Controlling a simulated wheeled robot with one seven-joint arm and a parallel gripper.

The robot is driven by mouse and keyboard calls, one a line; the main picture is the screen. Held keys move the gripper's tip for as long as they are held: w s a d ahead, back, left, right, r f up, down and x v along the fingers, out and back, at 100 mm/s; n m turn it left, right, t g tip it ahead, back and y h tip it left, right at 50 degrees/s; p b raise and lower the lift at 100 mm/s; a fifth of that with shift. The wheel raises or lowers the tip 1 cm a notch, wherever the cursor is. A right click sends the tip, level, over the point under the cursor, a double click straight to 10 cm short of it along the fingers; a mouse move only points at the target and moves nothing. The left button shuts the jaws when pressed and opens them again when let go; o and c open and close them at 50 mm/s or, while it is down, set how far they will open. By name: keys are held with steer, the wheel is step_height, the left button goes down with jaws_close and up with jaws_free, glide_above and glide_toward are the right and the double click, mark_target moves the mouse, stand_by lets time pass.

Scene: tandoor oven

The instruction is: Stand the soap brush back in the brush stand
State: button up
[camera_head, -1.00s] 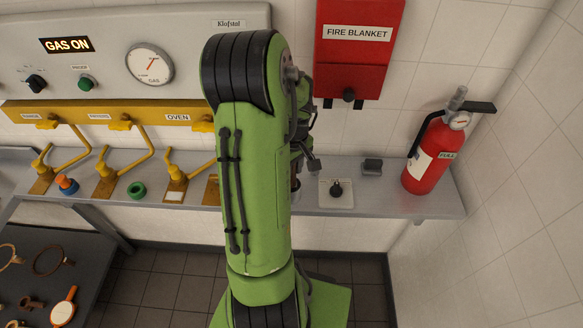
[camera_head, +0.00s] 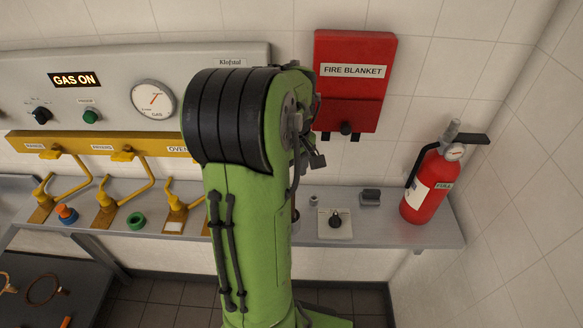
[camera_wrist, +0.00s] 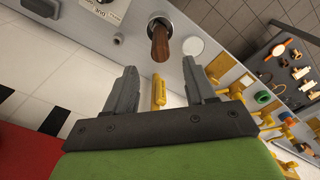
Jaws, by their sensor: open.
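In the wrist view a brown wooden handle (camera_wrist: 161,46), which looks like the soap brush, projects from a dark round cup (camera_wrist: 158,20), likely the brush stand, on the grey shelf. My gripper (camera_wrist: 160,80) is open, its two fingers apart. The handle and cup are beyond the fingertips, and the fingers are clear of them. A yellow piece shows between the fingers in the picture; I cannot tell how far away it is. The brush's bristles are hidden. In the head view my green arm hides the gripper and most of that part of the shelf.
The grey shelf (camera_head: 405,235) carries a knob panel (camera_head: 335,222), a dark block (camera_head: 370,197) and a red extinguisher (camera_head: 427,186). Yellow gas valves (camera_head: 110,200) and a green ring (camera_head: 136,221) stand left of my arm. A red fire blanket box (camera_head: 353,85) hangs above.

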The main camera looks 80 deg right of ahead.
steer(key=shift+r, duration=0.55)
